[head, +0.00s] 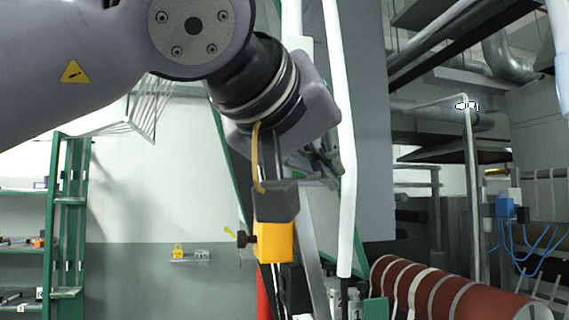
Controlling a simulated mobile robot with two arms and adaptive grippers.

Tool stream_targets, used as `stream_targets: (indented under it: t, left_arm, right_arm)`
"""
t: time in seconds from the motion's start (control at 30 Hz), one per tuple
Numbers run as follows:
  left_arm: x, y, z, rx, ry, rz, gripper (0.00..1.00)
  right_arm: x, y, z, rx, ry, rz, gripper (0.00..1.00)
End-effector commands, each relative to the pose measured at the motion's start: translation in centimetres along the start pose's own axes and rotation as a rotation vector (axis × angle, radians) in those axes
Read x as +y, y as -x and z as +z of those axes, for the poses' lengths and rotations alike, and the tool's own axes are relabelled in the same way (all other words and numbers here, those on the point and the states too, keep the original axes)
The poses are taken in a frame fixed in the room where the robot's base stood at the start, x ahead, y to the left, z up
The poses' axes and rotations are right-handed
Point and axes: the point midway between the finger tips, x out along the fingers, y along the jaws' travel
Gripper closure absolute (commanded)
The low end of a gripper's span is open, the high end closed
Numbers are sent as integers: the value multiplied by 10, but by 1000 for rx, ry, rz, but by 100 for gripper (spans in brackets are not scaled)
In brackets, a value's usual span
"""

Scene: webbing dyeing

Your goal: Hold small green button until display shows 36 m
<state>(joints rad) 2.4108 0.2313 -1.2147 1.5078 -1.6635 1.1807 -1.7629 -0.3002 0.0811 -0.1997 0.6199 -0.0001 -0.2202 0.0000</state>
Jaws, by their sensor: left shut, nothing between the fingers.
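I cannot make out the small green button or a display showing metres anywhere in this view. My right gripper is not in view.
A yellow block (273,241) with a dark knob is just below my left gripper. A white post (341,130) stands close beside it. Green shelving (66,225) stands at the left.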

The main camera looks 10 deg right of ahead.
Motion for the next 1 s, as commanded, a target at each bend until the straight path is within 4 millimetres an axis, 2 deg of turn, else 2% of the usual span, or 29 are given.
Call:
stream_targets:
  t: [0.2, 0.4, 1.0]
  left_arm:
    - [-16, -22, -17, -2, 3, -1, 100]
    - [-25, -35, -27, -1, 1, 1, 100]
    - [-29, -40, -29, -1, 1, 1, 100]
  right_arm:
    - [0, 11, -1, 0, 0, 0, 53]
    - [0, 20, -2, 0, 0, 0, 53]
    - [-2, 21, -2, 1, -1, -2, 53]
